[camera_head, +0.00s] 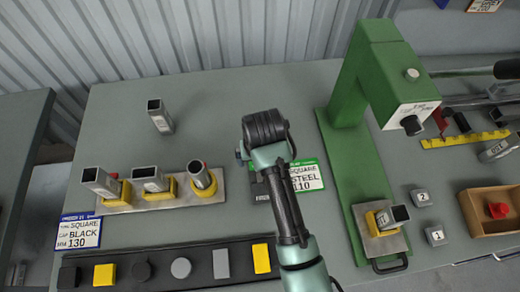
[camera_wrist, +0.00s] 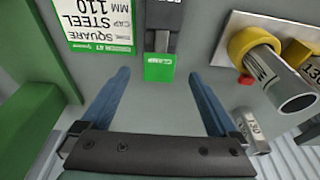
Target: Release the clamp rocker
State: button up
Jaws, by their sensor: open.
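The clamp rocker shows in the wrist view as a dark lever housing (camera_wrist: 160,38) with a green end (camera_wrist: 160,68) marked CLAMP. My gripper (camera_wrist: 158,74) is open and empty, its two blue-grey fingers spread to either side of the green end. I cannot tell how far above it the fingers are, and no contact shows. In the head view my arm covers most of the rocker and hides my fingertips.
A green press (camera_head: 350,110) stands just right of my arm. A plate (camera_head: 145,203) with several tubes in yellow holders lies to the left. A dark strip (camera_head: 210,262) of caps runs along the front. A loose square tube (camera_head: 159,116) stands behind.

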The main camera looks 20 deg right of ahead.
jog(key=v, duration=0.8)
jog(key=shift+r+b, duration=0.25)
jog(key=shift+b, duration=0.05)
jog(key=shift+s, duration=0.1)
jog(key=w+a+r+n+t, duration=0.15)
jog(key=w+r+t, duration=0.25)
jog(key=r, duration=0.5)
jog(key=w+a+r+t, duration=0.3)
jog(key=w+r+t, duration=0.2)
jog(key=r, duration=0.5)
jog(key=w+a+r+n+t, duration=0.1)
jog(key=w+a+r+t, duration=0.25)
jog(key=r, duration=0.55)
jog(key=s+a+r+t, duration=0.1)
jog(key=s+r+t, duration=0.3)
jog(key=r, duration=0.5)
jog(key=s+a+r+t, duration=0.2)
jog(key=s+r+t, duration=0.2)
jog(key=r, duration=0.5)
jog(key=s+a+r+t, duration=0.1)
jog(key=s+r+t, duration=0.3)
jog(key=r, duration=0.5)
jog(key=shift+s+a+r+n+y, duration=0.3)
jog(key=shift+s+n+y, duration=0.1)
jog(key=shift+s, duration=0.6)
